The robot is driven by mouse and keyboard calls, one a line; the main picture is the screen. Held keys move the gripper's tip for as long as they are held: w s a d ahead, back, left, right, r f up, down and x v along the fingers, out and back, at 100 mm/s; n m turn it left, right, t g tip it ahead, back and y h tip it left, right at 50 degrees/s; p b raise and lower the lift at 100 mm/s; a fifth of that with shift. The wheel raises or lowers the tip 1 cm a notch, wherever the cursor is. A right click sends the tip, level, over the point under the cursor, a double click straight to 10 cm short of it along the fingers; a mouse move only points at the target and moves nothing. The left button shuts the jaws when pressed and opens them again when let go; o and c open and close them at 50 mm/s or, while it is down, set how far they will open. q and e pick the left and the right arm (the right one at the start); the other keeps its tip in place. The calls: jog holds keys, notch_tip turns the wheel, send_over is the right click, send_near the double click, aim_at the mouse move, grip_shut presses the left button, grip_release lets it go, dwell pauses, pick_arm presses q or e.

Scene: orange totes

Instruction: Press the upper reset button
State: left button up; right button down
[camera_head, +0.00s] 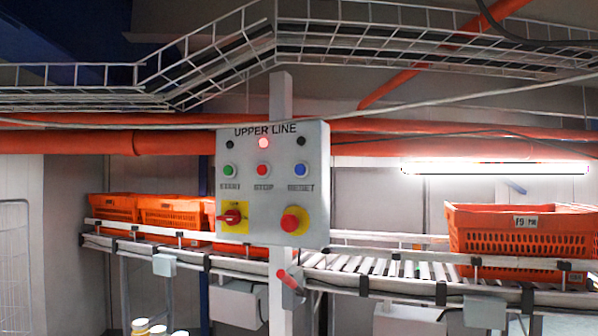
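A grey control box (272,217) labelled "UPPER LINE" is mounted on a white post in the middle of the head view. Its blue button (301,170), labelled RESET, is at the right end of the button row. A red button (263,170) labelled STOP is in the middle and a green START button (229,171) is at the left. A red lamp (263,143) above STOP appears lit. Below are a red rotary switch (232,217) on a yellow plate and a red mushroom button (294,220) on a yellow ring. Neither of my grippers shows.
A roller conveyor (385,267) runs behind the box. An orange tote (515,240) sits on it at the right, and several more (168,213) at the left. A small box with a red handle (290,282) hangs low on the post. A wire cable tray (400,40) crosses above.

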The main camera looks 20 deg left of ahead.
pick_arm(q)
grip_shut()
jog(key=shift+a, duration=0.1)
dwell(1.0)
